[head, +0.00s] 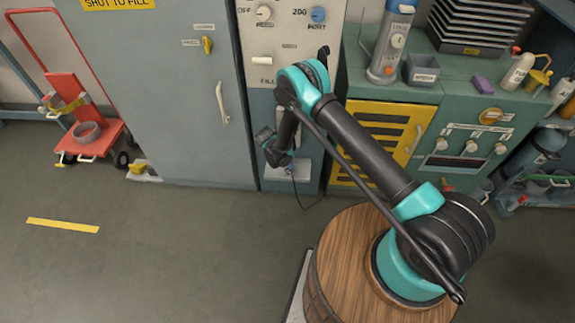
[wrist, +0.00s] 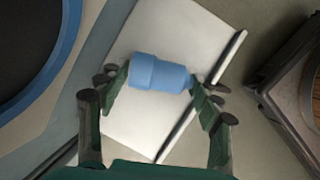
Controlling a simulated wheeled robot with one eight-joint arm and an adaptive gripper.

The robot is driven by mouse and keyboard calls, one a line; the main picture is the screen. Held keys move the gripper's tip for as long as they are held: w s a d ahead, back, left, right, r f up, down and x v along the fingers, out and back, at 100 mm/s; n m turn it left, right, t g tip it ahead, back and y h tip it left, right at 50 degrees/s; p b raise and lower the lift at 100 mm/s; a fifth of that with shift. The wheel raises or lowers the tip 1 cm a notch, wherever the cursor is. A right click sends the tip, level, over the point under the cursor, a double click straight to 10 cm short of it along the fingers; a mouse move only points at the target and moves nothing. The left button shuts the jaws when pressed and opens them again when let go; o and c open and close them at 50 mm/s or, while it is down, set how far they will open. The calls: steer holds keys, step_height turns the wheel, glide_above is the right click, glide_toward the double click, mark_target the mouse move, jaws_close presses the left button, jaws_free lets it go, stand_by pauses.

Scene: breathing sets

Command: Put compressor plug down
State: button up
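The compressor plug (wrist: 160,73) is a light-blue cylinder, seen in the wrist view over a pale flat shelf (wrist: 140,125) with a dark raised edge. My gripper (wrist: 160,82) has a finger against each end of the plug and appears shut on it. I cannot tell whether the plug touches the shelf. In the head view my gripper (head: 278,156) is low in front of the grey panel, just above the pale shelf (head: 301,174) at its foot. The plug is too small to make out clearly there, and my arm hides part of the area.
A thin dark cable hangs from the shelf to the floor. A grey locker (head: 160,90) stands left of the panel, a yellow slotted door (head: 375,135) right of it. A wooden barrel (head: 340,260) is in front. The floor at left is clear, with a red trolley (head: 85,120) behind.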

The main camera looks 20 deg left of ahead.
mark_target(288, 164)
steer(key=shift+r, duration=0.6)
steer(key=v, duration=0.3)
steer(key=s+a, duration=0.8)
steer(key=shift+a, duration=0.4)
steer(key=shift+s, duration=0.1)
